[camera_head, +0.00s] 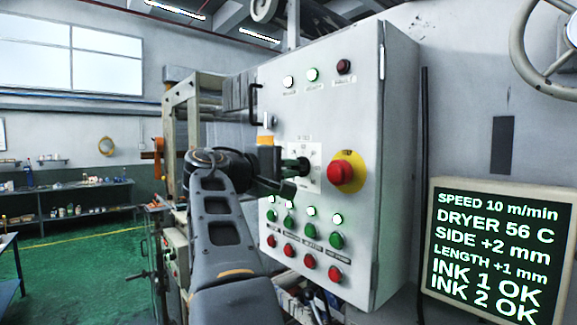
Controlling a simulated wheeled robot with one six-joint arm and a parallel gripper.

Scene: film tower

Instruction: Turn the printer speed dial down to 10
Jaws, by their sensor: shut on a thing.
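A grey control cabinet (325,95) stands in the middle of the view. The speed dial (304,165) is a small dark knob on a pale plate on the cabinet front, left of a red emergency button (340,173) on a yellow disc. My gripper (293,175) is at the dial, shut on it; the fingers and arm hide part of the knob and any scale. A display (500,245) at the lower right reads SPEED 10 m/min, DRYER 56 C, SIDE +2 mm, LENGTH +1 mm, INK 1 OK and INK 2 OK.
Green buttons (311,231) and red buttons (308,261) sit in rows below the dial, close to my arm. Lamps (312,75) line the cabinet top. A handwheel (530,60) is at upper right. Open green floor (95,270) lies at left, with a shelf bench (85,190) behind.

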